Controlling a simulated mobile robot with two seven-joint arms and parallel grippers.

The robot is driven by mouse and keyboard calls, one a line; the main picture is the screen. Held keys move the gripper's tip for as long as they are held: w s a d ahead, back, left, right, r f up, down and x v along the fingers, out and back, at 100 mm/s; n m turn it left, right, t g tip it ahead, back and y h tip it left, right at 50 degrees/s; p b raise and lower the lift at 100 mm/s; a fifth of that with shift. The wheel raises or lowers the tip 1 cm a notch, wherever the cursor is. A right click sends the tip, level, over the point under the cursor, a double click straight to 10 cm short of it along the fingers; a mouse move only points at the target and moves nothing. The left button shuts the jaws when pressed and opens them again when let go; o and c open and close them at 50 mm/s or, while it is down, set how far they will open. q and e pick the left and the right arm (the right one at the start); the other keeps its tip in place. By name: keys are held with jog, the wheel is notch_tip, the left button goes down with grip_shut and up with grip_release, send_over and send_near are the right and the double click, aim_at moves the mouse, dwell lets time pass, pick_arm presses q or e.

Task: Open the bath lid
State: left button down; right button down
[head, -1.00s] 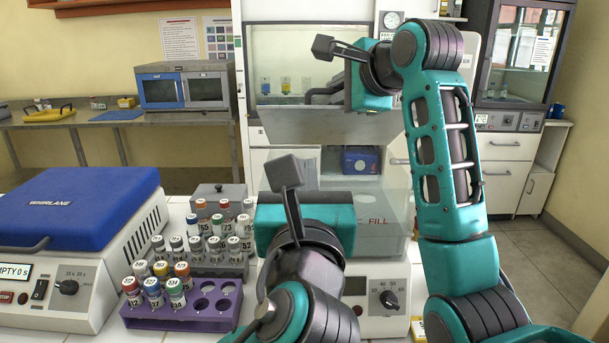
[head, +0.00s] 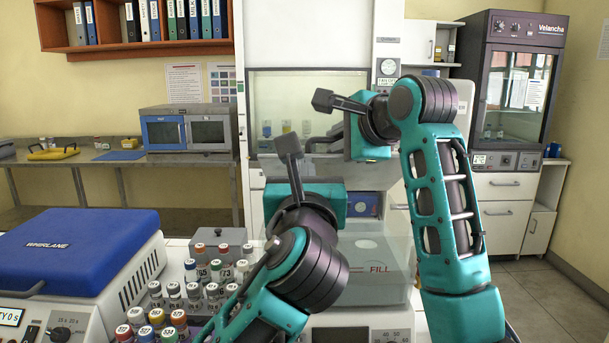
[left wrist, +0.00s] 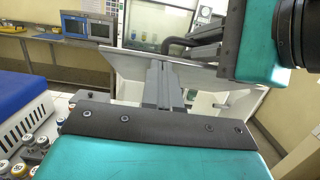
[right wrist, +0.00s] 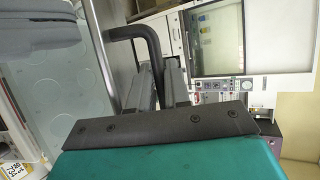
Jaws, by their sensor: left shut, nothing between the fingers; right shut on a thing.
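The bath (head: 372,290), marked FILL, stands in front of me with its lid (head: 325,168) raised and tilted up at the back. My right gripper (head: 326,118) is shut on the lid's black handle (head: 318,143). In the right wrist view the dark bent handle (right wrist: 150,42) runs between the fingers (right wrist: 160,82). My left gripper (head: 288,147) is shut and empty, pointing up in front of the raised lid. In the left wrist view its closed fingers (left wrist: 163,88) are near the grey lid panel (left wrist: 205,75); I cannot tell whether they touch. My left arm hides part of the bath.
A blue-lidded centrifuge (head: 75,245) stands at left. A microwave (head: 190,133) is on the back bench. The floor (head: 530,285) at right is clear.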

pick_arm(q)
jog(key=shift+w+a+r, duration=0.2)
jog(key=shift+w+r, duration=0.2)
jog(key=shift+r, duration=0.2)
pick_arm(e)
jog(key=shift+a+f, duration=0.1)
jog(key=shift+a, duration=0.05)
jog(key=c, duration=1.5)
grip_release()
pick_arm(q)
jog(key=shift+d+r, duration=0.1)
pick_arm(e)
jog(key=shift+o, duration=0.3)
jog(key=shift+s, duration=0.1)
